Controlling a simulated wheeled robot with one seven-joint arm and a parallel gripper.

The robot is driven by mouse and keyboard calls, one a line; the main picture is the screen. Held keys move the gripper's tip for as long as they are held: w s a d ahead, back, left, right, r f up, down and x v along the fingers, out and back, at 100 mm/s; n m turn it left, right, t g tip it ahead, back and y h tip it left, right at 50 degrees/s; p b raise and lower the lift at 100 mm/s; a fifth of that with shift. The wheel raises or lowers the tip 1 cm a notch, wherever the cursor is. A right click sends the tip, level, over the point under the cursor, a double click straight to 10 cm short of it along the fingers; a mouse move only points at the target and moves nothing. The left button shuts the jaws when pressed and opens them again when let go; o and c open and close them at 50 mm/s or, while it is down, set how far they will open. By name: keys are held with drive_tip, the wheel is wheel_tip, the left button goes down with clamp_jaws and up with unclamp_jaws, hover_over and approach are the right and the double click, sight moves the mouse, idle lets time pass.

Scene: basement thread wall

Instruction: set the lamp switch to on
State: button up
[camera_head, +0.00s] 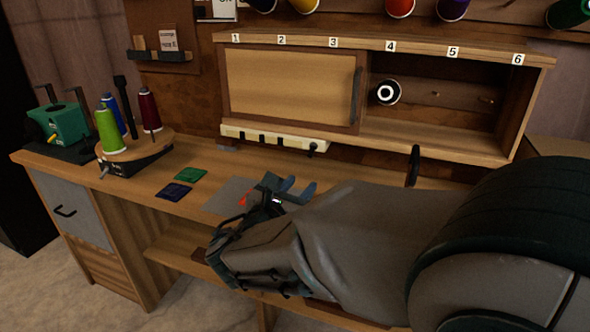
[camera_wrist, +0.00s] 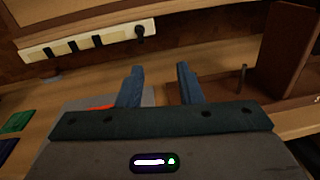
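A cream strip (camera_head: 275,138) with several dark slots is mounted under the wall cabinet; it also shows at the upper left of the wrist view (camera_wrist: 85,42). A small dark knob or lever (camera_head: 312,147) sits at its right end, also in the wrist view (camera_wrist: 140,32). No part is labelled as the lamp switch, and I cannot tell its setting. My gripper (camera_head: 298,188) is over the bench, in front of and below the strip, apart from it. In the wrist view its two fingers (camera_wrist: 159,82) are spread with nothing between them.
The wall cabinet (camera_head: 290,85) has a sliding door and an open right side holding a dark spool (camera_head: 387,92). Thread cones (camera_head: 108,130) stand on a round base at left, near a green machine (camera_head: 65,125). Green and blue patches (camera_head: 190,175) lie on the bench.

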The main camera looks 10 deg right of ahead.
sight(310, 154)
drive_tip(key=shift+n+t+y, duration=0.4)
drive_tip(key=shift+n+t, duration=0.2)
drive_tip(key=shift+n, duration=0.3)
drive_tip(key=x, duration=0.4)
drive_tip(key=a+b+x, duration=0.1)
drive_tip(key=x, duration=0.4)
drive_tip(key=w+a+b+x, duration=0.1)
drive_tip(key=x, duration=0.3)
drive_tip(key=shift+w+d+f, duration=0.1)
drive_tip(key=shift+w+f, duration=0.15)
drive_tip(key=shift+w, duration=0.05)
clamp_jaws()
